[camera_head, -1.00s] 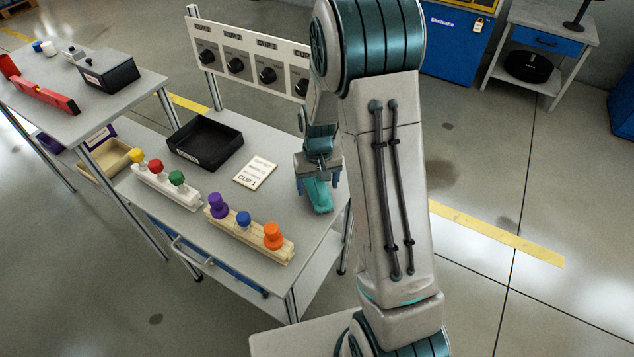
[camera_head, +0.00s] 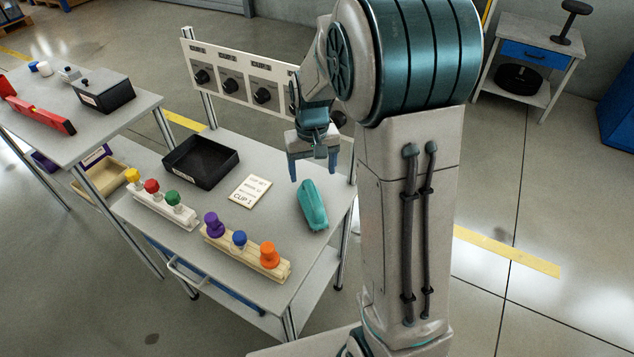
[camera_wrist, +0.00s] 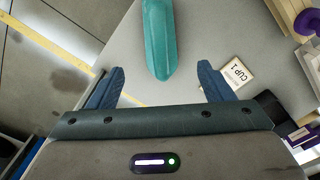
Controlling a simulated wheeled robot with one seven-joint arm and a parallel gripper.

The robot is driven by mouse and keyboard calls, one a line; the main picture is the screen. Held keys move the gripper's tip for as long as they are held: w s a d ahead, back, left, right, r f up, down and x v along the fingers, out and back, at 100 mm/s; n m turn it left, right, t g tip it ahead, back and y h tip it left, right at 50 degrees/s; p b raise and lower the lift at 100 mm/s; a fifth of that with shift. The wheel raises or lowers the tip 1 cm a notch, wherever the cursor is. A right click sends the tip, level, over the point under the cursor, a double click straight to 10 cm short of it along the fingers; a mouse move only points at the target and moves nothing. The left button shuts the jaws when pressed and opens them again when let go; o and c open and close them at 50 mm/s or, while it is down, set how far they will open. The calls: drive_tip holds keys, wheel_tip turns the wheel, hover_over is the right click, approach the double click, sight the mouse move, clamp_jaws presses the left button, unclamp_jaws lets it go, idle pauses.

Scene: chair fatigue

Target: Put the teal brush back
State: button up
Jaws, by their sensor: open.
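The teal brush (camera_head: 312,205) lies on the grey table near its right edge, to the right of the card marked CUP 1. It also shows in the wrist view (camera_wrist: 160,38), beyond the fingertips. My gripper (camera_head: 313,168) is above the table, behind the brush and apart from it.
A card (camera_head: 250,190) lies left of the brush. A black tray (camera_head: 201,180) sits at the back left. Two racks with coloured knobs, a white one (camera_head: 165,209) and a cream one (camera_head: 219,240), line the front. A panel with dials (camera_head: 240,85) stands behind the table.

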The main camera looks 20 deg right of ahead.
drive_tip(key=s+r+t, duration=0.1)
drive_tip(key=s+r, duration=0.3)
drive_tip(key=s, duration=0.5)
drive_tip(key=s+r+t, duration=0.1)
drive_tip(key=s+r, duration=0.3)
drive_tip(key=s, duration=0.6)
drive_tip(key=shift+s+a+r, duration=0.25)
drive_tip(key=shift+s, duration=0.05)
drive_tip(key=shift+a, duration=0.1)
